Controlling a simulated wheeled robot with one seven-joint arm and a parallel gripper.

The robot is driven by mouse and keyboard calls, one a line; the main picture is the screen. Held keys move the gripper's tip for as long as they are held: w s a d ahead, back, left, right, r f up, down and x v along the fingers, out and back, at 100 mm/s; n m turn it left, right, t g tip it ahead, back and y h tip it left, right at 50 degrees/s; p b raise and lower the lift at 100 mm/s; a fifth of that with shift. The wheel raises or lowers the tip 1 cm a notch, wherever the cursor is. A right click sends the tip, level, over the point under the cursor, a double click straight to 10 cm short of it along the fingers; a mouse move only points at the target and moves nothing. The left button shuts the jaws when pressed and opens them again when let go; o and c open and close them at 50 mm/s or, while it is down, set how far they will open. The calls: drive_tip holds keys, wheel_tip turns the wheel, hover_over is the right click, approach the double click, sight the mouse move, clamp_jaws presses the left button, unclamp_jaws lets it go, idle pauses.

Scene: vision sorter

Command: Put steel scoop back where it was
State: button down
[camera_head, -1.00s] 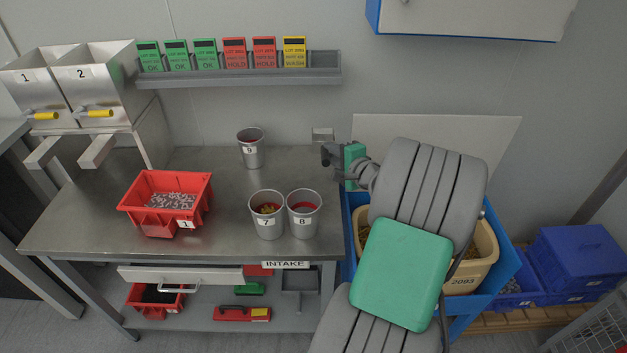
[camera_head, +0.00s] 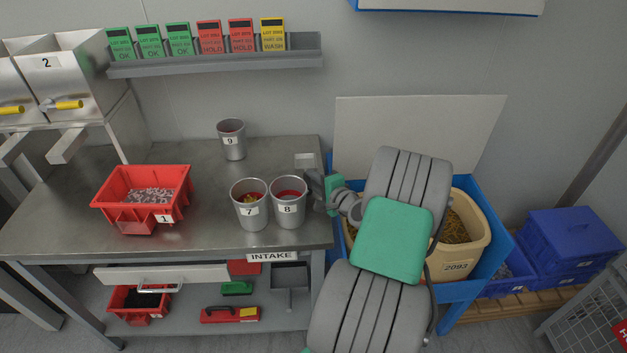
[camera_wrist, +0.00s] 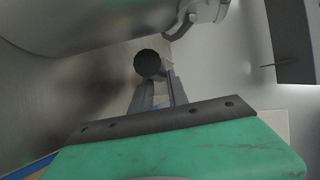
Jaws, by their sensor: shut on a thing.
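My gripper (camera_head: 315,187) is at the right end of the steel table, just right of steel cup 8 (camera_head: 289,210). In the wrist view its fingers (camera_wrist: 158,78) are shut on a dark, round-ended piece (camera_wrist: 148,64), which looks like the handle end of the steel scoop. The rest of the scoop cannot be made out for sure; in the head view I cannot pick it out. A large, smooth metal surface (camera_wrist: 90,25) fills the upper left of the wrist view, close to the fingers.
Cup 7 (camera_head: 250,212) stands beside cup 8, and cup 9 (camera_head: 232,142) stands behind. A small grey block (camera_head: 305,160) is near the table's back right corner. Red bin 1 (camera_head: 118,212) is left. Tan tub 2093 (camera_head: 457,268) sits in a blue frame behind my arm.

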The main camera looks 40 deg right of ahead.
drive_tip(key=c, duration=1.3)
unclamp_jaws()
drive_tip(key=shift+f, duration=0.1)
drive_tip(key=v, duration=1.2)
drive_tip(key=shift+a+r+b, duration=0.1)
drive_tip(key=shift+r+b, duration=0.15)
drive_tip(key=shift+b, duration=0.05)
